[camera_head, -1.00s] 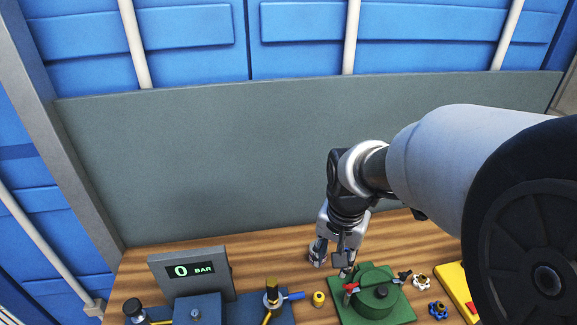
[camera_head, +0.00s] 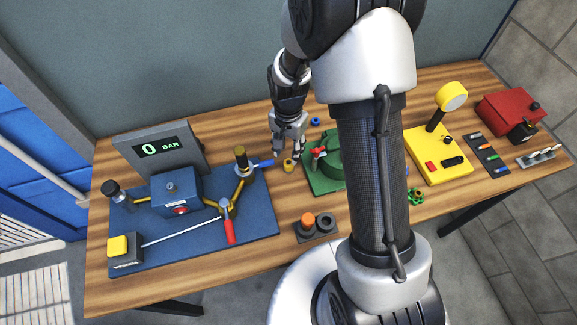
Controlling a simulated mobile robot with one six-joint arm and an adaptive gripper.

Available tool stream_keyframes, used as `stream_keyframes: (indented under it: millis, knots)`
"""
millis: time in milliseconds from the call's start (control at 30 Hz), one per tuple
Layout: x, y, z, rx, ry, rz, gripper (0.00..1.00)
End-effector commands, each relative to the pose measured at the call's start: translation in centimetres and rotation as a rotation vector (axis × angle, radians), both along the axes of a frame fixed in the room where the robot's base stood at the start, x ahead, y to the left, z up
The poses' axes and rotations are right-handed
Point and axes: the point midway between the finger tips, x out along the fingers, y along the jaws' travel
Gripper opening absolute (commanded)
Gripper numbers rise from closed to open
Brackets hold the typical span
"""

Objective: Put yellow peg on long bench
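The yellow peg (camera_head: 289,165), a short yellow cylinder, stands on the wooden top of the long bench (camera_head: 262,275), between the blue pump plate and the green plate. My gripper (camera_head: 288,151) points down just above and behind the peg. Its fingers are spread apart with nothing seen between them. The peg's top is close under the fingertips; I cannot tell whether they touch it.
A blue plate (camera_head: 262,222) with pump, gauge display and red-handled lever lies left. A green fixture (camera_head: 322,180) is close right of the peg. A dark holder (camera_head: 316,234) with an orange peg is in front. Yellow, red and dark units stand right. My arm hides the bench middle.

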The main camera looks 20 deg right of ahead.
Motion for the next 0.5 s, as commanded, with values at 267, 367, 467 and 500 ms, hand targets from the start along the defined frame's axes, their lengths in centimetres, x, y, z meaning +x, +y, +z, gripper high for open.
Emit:
stream_keyframes:
  millis: [267, 367, 467, 500]
  knots:
    - [0.0, 0.0, -2.0, 0.000, 0.000, 0.000, 0.36]
    - [-0.2, 0.0, -2.9, 0.000, 0.001, 0.000, 0.36]
    - [-0.4, 0.0, -4.4, 0.000, 0.003, 0.000, 0.36]
    - [-0.5, 0.0, -5.1, 0.000, 0.003, 0.000, 0.36]
